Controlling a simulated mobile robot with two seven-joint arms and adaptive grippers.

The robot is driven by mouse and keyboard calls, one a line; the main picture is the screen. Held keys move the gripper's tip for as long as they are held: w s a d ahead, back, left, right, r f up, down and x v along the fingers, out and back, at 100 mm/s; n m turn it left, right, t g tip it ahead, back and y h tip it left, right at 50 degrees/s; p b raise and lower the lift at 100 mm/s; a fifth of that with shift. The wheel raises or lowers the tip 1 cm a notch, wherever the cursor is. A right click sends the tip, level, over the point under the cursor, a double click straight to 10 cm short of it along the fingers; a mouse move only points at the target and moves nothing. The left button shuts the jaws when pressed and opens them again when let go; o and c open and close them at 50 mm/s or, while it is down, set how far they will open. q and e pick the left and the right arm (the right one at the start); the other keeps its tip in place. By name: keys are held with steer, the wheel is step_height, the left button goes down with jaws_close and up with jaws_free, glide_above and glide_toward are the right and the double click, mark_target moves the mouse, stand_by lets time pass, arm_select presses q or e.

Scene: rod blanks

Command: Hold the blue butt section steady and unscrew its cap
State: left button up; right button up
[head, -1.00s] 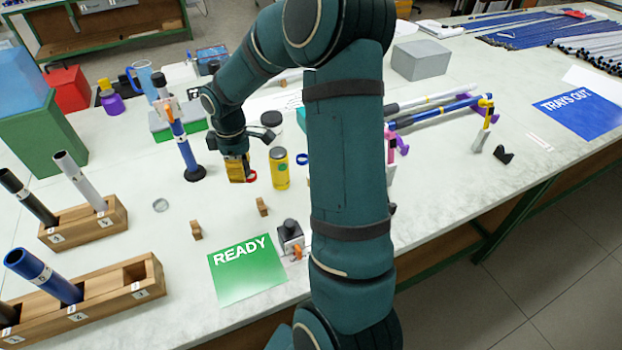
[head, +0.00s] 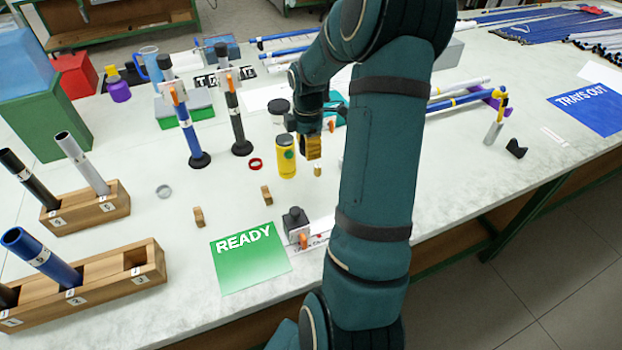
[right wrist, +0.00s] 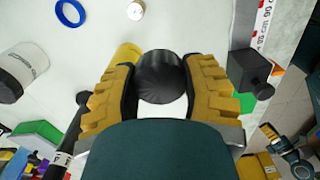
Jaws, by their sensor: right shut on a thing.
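My right gripper (head: 312,148) is above the table, just right of a yellow bottle (head: 286,163). In the right wrist view its fingers (right wrist: 163,80) are closed on a dark round piece that looks like a black cap (right wrist: 160,75). In the head view the fingers hide it. A blue tube (head: 187,130) stands upright on a black foot. Another blue tube (head: 47,262), with an open end, leans in the front wooden rack. I cannot tell which is the butt section. What looks like my left gripper (right wrist: 264,150) shows small at the lower right of the wrist view.
A dark upright tube (head: 236,125) stands beside the blue one. A black-topped fixture (head: 296,222) stands by the green READY sheet (head: 250,260).

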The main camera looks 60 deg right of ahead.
mark_target(309, 185)
step_height(309, 185, down, 13)
steer(key=b, duration=0.3)
steer(key=shift+f, duration=0.1)
steer(key=shift+f, duration=0.15)
steer(key=o, duration=1.2)
steer(key=shift+o, duration=0.2)
step_height(309, 185, up, 12)
steer(key=p, duration=0.3)
steer(key=shift+r, duration=0.25)
steer(key=shift+f, duration=0.1)
